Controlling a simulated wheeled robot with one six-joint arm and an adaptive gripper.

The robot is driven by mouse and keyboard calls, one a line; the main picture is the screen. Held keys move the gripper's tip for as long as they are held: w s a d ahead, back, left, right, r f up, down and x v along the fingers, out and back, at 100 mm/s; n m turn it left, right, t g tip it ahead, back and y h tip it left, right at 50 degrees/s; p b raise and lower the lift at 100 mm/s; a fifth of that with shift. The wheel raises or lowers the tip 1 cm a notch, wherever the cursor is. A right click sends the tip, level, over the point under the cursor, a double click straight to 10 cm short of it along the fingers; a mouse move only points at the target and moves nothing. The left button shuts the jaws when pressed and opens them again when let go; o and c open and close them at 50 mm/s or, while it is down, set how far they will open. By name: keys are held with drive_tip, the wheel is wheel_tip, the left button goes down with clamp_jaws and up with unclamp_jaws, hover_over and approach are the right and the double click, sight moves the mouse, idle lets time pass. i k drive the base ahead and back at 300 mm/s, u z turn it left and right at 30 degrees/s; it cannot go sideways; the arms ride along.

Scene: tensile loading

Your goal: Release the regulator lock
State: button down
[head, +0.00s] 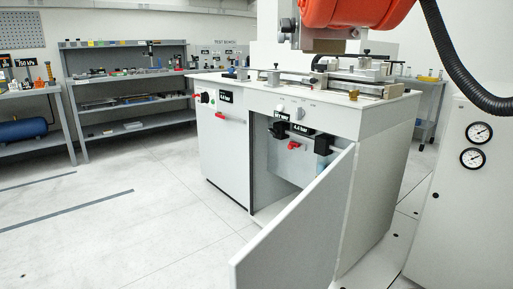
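The white test bench (228,158) stands in the middle with its cabinet door (300,225) swung open towards me. An orange arm link shows at the top, above the bench. My gripper's fingers are not in view.
Clamps and metal fixtures (350,75) lie on the bench top. A grey gauge cabinet (460,200) stands at right. Shelves (125,85) line the back. The floor at left is clear.

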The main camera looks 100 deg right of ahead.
sight(291, 145)
drive_tip(key=z, duration=0.1)
drive_tip(key=i, duration=0.3)
drive_tip(key=z, duration=1.9)
drive_tip(key=i, duration=1.65)
drive_tip(key=z, duration=2.75)
drive_tip(key=i, duration=0.85)
